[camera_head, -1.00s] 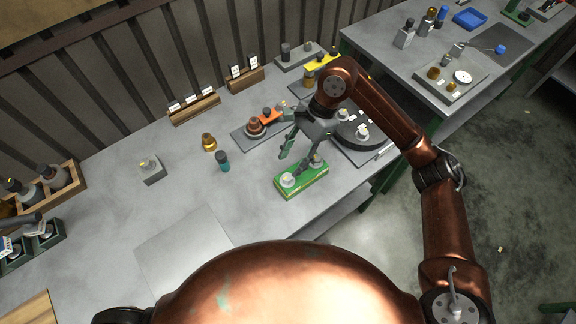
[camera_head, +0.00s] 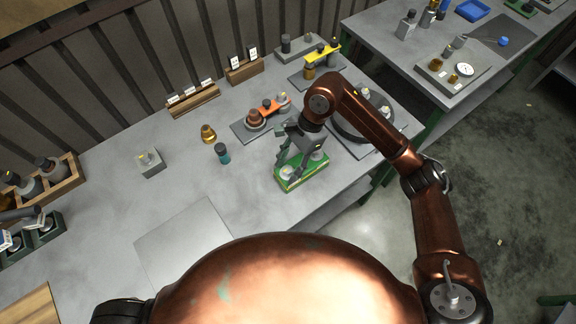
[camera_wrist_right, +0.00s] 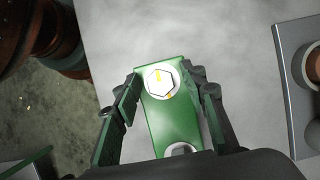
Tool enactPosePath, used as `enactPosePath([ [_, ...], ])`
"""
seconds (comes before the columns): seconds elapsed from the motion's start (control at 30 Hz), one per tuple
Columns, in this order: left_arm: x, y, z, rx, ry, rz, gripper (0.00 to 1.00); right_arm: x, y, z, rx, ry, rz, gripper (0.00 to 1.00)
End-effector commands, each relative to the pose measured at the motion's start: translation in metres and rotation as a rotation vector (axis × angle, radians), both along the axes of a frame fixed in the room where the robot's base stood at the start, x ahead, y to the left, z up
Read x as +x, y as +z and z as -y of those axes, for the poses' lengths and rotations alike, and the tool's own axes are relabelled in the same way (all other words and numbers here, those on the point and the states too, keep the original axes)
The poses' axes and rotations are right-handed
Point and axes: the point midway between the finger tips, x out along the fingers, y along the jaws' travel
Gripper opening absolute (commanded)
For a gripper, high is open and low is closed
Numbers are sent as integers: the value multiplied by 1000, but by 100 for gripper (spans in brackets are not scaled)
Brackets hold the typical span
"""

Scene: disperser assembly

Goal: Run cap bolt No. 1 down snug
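A green block (camera_head: 303,181) lies on the grey bench with a pale round fitting near each end. In the right wrist view the block (camera_wrist_right: 172,125) has a pale hex bolt head (camera_wrist_right: 160,82) with yellow marks at its far end. A second pale fitting (camera_wrist_right: 180,150) is at the near end, partly cut off by the gripper body. I cannot read which one is No. 1. My right gripper (camera_head: 293,163) points down over the block; in the wrist view its two green fingers (camera_wrist_right: 160,84) stand apart either side of the hex head, with no visible grip. My left gripper is out of view.
A teal-and-black cylinder (camera_head: 223,154) and a brass part (camera_head: 208,134) stand left of the block. A grey plate with an orange part (camera_head: 270,106) and a dark round fixture (camera_head: 352,128) are close behind the right gripper.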

Motion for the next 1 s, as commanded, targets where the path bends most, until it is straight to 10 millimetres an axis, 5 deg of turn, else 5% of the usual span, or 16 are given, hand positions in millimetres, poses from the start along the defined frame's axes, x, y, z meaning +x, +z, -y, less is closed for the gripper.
enactPosePath([
  [0.57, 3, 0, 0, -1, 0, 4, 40, 0, 0, 0, 0, 0, 0, 0],
  [1.0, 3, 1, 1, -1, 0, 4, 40, 0, 0, 1, -1, -83, 2, 0],
])
